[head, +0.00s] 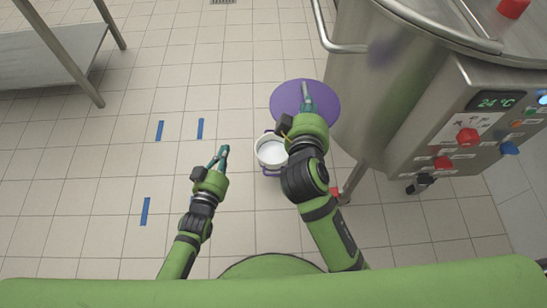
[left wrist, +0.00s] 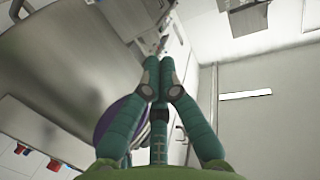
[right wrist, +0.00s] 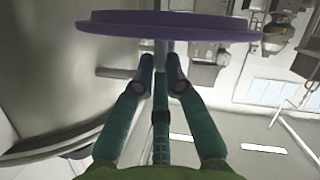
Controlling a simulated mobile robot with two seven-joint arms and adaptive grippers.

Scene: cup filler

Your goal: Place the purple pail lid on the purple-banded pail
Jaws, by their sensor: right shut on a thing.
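The purple pail lid (head: 328,101) is a flat round disc with an upright grey handle. My right gripper (head: 307,96) is shut on that handle. In the right wrist view the lid (right wrist: 115,27) spans the top, seen edge-on beyond my right fingertips (right wrist: 159,66). The white pail (head: 271,152), with purple at its lower edge, stands on the floor just below and left of the lid in the head view. Its top is open, and my right arm hides part of its right side.
A large steel tank (head: 365,95) with a control panel (head: 490,120) stands to the right of the lid. A steel table (head: 50,55) is at upper left. Blue tape strips (head: 146,211) mark the tiled floor on the left, which is otherwise clear.

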